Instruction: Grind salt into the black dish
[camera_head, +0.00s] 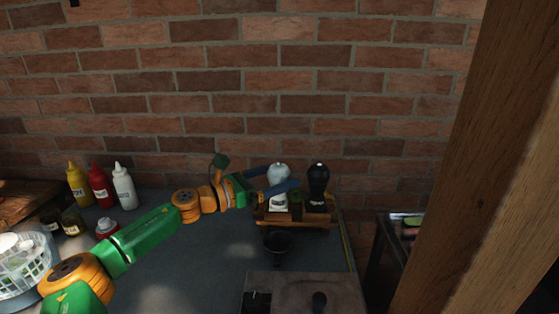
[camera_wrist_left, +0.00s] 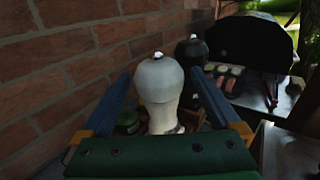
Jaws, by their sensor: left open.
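A white grinder (camera_head: 278,187) with a pale grey domed top stands in a wooden rack (camera_head: 290,217) near the brick wall; I take it for the salt grinder. It also shows in the left wrist view (camera_wrist_left: 160,84). A black grinder (camera_head: 318,182) stands beside it on the right. My left gripper (camera_head: 282,179) is open, with its blue fingers on either side of the white grinder. In the left wrist view the fingers (camera_wrist_left: 165,90) stand apart from the grinder's head. The black dish (camera_head: 278,243) sits on the table in front of the rack. My right gripper is out of view.
Yellow, red and white squeeze bottles (camera_head: 101,186) stand at the left by the wall. A white basket (camera_head: 24,262) is at the far left. A box-like grey-brown object (camera_head: 305,292) is at the front right. A wooden post (camera_head: 478,160) stands at the right.

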